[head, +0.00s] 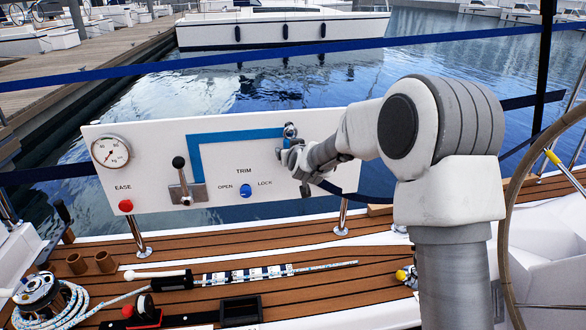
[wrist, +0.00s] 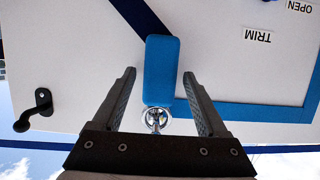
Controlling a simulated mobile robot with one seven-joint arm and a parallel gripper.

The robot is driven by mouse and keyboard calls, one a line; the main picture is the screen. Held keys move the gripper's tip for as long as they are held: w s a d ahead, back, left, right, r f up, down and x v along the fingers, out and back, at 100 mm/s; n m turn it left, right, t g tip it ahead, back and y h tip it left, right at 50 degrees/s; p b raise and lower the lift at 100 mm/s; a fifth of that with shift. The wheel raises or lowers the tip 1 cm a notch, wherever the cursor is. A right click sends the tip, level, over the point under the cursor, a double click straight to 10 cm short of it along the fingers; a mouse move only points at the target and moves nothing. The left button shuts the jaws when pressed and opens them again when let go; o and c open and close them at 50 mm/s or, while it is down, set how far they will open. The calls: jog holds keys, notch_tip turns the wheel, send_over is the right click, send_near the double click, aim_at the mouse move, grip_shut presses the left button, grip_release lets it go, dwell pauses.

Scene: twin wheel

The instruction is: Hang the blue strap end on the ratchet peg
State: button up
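In the wrist view, a light-blue padded piece (wrist: 162,72), which looks like the strap end, lies against the white panel. A light-blue band (wrist: 255,112) runs sideways from it; the band also shows in the head view (head: 235,137). A round chrome fitting (wrist: 155,118), apparently the ratchet peg, sits at the piece's end; in the head view it is at the panel's upper part (head: 290,130). I cannot tell whether the piece is hooked on it. My gripper (wrist: 158,75) is open, its fingers on either side of the piece with gaps.
The white panel (head: 150,148) carries a gauge (head: 111,152), a red button (head: 126,205), a lever (head: 182,178) and a blue knob (head: 246,190). A dark hooked handle (wrist: 35,110) is beside my fingers in the wrist view. Rope, a winch and tools lie on the deck below.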

jog(key=shift+o, duration=0.2)
jog(key=p+v, duration=0.3)
jog(key=v, duration=1.4)
jog(key=s+d+r+m+g+h, duration=0.15)
jog(key=s+d+g, duration=0.4)
jog(key=s, duration=0.95)
jog(key=s+d+r+m+g+h, duration=0.15)
jog(key=s+d, duration=0.65)
jog(key=s, duration=0.8)
notch_tip(320, 180, up, 18)
jog(key=g+p, duration=0.1)
jog(key=p, duration=1.7)
jog(key=shift+n, duration=0.3)
jog(key=shift+w+a+f, duration=0.1)
jog(key=shift+w+f, duration=0.05)
jog(key=shift+w, duration=0.05)
jog(key=shift+c, duration=0.3)
